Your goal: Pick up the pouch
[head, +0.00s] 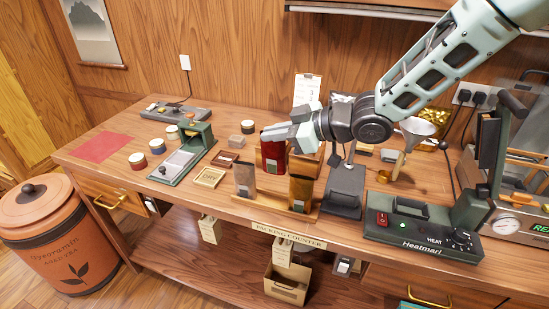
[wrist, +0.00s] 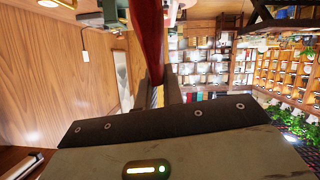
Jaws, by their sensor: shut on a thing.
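A red pouch (head: 273,157) is upright at the back of a wooden stand (head: 270,203) on the counter. My gripper (head: 277,133) comes in from the right and is shut on its upper part. In the wrist view the red pouch (wrist: 149,35) is edge-on between the fingers. A grey-brown pouch (head: 245,182) and an amber-brown pouch (head: 300,190) stand in front of it.
A green-and-black heat sealer (head: 425,229) and a phone-like black stand (head: 345,188) are to the right. A funnel (head: 416,130) stands behind. A small press (head: 185,155), round tins (head: 157,146) and a wooden tray (head: 209,177) are to the left.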

